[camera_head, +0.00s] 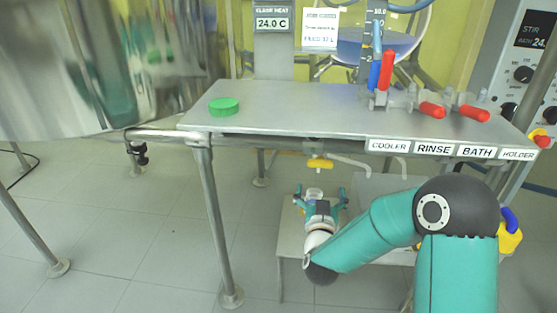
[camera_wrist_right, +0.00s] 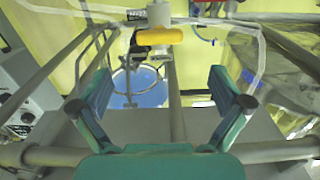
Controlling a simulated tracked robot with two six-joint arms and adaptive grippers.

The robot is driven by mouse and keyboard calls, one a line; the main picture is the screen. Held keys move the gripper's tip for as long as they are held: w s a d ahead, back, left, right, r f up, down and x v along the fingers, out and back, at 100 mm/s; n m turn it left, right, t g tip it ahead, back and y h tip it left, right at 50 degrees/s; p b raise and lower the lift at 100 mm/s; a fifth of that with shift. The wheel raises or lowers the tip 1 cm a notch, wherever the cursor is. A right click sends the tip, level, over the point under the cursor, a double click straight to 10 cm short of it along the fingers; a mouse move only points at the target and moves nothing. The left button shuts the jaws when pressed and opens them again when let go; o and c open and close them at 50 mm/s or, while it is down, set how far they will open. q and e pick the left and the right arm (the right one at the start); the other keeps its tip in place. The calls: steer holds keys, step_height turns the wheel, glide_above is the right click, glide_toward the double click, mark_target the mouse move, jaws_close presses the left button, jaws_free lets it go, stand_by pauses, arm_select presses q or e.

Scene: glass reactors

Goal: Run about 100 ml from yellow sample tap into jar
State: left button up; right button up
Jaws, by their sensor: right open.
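The yellow sample tap (camera_head: 320,163) hangs under the front edge of the steel table; its yellow handle also shows at the top of the right wrist view (camera_wrist_right: 159,37). A small clear, pale object (camera_head: 313,193), which looks like the jar, shows below the tap, close to my right gripper's fingers; its level and contents cannot be told. My right gripper (camera_head: 320,196) is open, below the tap. In the right wrist view its two fingers (camera_wrist_right: 161,104) are spread wide with no jar clearly visible between them. My left gripper is not in view.
A green cap (camera_head: 223,106) lies on the steel table (camera_head: 290,115). Red and blue valve handles (camera_head: 386,70) stand at its right. A lower shelf (camera_head: 292,240) sits beneath. A table leg (camera_head: 214,220) stands left of my right gripper. A round vessel with blue liquid (camera_wrist_right: 140,90) is behind.

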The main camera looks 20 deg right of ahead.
steer(key=s+a+f+n+g+y+p, duration=0.25)
steer(key=a+f, duration=0.25)
steer(key=f, duration=0.5)
steer(key=s+a+f+n+g+y+p, duration=0.1)
steer(key=s+a+f+g+y, duration=0.2)
steer(key=a+f, duration=0.5)
steer(key=s+a+f+n+g+y, duration=0.1)
steer(key=s+a+f+g+y, duration=0.4)
steer(key=s, duration=0.5)
steer(key=s+a+f+g+y, duration=0.3)
steer(key=s+a+f+g, duration=0.15)
steer(key=s+f, duration=0.45)
step_height(320, 180, up, 39)
steer(key=s+a+p, duration=0.1)
steer(key=s+p, duration=0.1)
steer(key=p, duration=3.6)
